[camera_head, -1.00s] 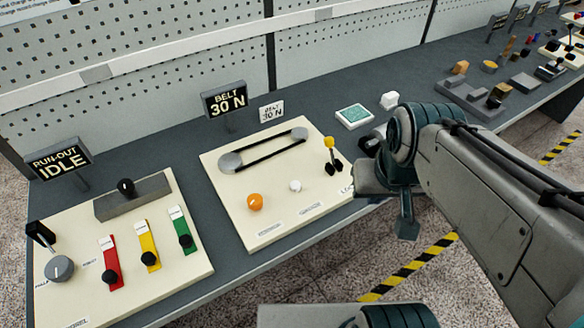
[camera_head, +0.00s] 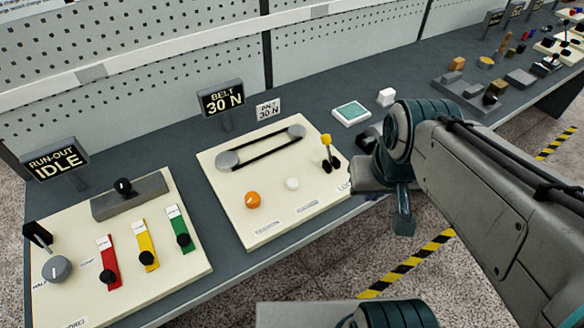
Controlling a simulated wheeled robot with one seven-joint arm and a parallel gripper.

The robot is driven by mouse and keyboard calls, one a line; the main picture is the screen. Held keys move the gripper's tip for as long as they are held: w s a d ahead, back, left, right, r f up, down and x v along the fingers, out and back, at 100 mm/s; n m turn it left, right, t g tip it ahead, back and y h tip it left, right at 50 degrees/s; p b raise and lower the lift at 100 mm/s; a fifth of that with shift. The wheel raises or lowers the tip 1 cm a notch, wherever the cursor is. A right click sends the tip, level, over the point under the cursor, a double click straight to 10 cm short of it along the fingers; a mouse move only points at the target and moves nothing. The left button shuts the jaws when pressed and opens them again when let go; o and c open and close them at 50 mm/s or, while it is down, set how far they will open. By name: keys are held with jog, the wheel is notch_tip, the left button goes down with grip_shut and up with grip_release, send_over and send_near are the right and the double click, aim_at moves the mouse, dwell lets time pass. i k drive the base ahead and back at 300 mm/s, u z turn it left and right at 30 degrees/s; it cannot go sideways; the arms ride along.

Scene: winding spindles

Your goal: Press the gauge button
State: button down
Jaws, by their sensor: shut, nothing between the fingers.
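The cream belt panel (camera_head: 228,198) lies on the bench in the middle of the view. On it, a small white round button (camera_head: 293,184) sits between an orange knob (camera_head: 253,200) and a yellow-topped lever (camera_head: 326,142). The label below the white button is too small to read. My gripper (camera_head: 403,222) is right of and apart from the panel, near the bench's front edge. Its narrow end points down and looks shut and empty. My arm covers part of it and some bench behind.
Left is a run-out panel (camera_head: 190,262) with red, yellow and green sliders. Behind the belt panel stands a "BELT 30 N" sign (camera_head: 221,99). A teal-topped block (camera_head: 352,113) and a white cube (camera_head: 386,97) sit on the bench behind my arm.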

aim_at(293, 184)
jog(key=z, duration=2.15)
jog(key=k, duration=0.7)
jog(key=u, duration=1.45)
